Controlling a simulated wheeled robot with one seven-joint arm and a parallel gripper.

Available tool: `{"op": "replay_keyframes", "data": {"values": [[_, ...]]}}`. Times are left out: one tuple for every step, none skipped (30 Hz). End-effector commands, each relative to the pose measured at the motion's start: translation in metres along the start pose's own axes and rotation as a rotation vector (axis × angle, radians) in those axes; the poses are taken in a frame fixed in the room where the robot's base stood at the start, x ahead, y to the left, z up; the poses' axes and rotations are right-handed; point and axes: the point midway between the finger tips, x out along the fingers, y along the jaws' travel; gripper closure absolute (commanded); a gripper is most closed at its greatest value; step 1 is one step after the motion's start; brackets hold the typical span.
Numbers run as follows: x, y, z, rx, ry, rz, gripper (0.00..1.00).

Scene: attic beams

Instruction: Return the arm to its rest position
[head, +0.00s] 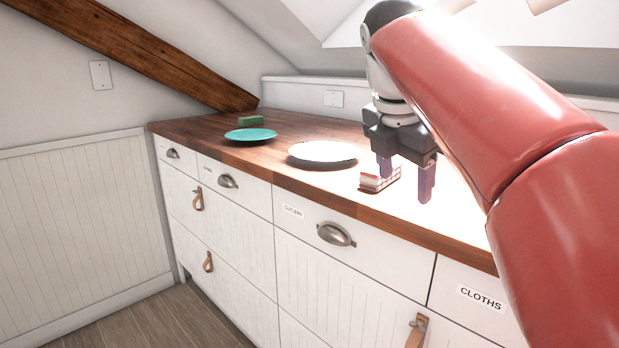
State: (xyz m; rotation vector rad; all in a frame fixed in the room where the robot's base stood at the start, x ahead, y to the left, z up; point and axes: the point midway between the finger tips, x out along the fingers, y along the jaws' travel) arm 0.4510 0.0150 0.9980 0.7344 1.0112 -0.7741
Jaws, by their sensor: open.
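My gripper (407,180) hangs at the end of my red arm, over the front part of the wooden counter (210,127). Its two dark fingers point down and stand apart, with nothing visible between them. A folded red and white cloth-like item (377,180) lies on the counter just behind and left of the fingers. The left finger overlaps it in the picture, and I cannot tell whether they touch. My arm hides the right part of the counter.
A white plate (323,152), a teal plate (251,135) and a green block (250,120) lie on the counter to the left. Drawers with cup handles (336,234) and leather pulls are below. A sloping wooden beam (140,50) meets the counter's back left. The floor (150,325) at left is clear.

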Motion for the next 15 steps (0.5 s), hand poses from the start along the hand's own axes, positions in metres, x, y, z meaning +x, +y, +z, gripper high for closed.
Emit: {"op": "replay_keyframes", "data": {"values": [[0.003,-0.006,-0.003,0.056,0.003,0.005,0.38],[0.005,-0.010,-0.005,0.096,0.004,0.011,0.38],[0.009,-0.015,-0.008,0.153,0.007,0.016,0.38],[0.012,-0.018,-0.011,0.199,0.010,0.021,0.38],[0.015,-0.023,-0.013,0.249,0.014,0.026,0.38],[0.020,-0.029,-0.017,0.320,0.020,0.033,0.38],[0.024,-0.035,-0.021,0.381,0.025,0.038,0.38],[0.029,-0.041,-0.025,0.448,0.031,0.045,0.38],[0.036,-0.050,-0.031,0.545,0.042,0.053,0.38],[0.042,-0.057,-0.036,0.620,0.050,0.059,0.38],[0.049,-0.064,-0.041,0.698,0.060,0.065,0.38],[0.058,-0.074,-0.049,0.805,0.076,0.072,0.38],[0.065,-0.082,-0.055,0.885,0.087,0.075,0.38],[0.072,-0.089,-0.061,0.969,0.100,0.079,0.38],[0.083,-0.101,-0.070,1.088,0.119,0.083,0.38]]}}
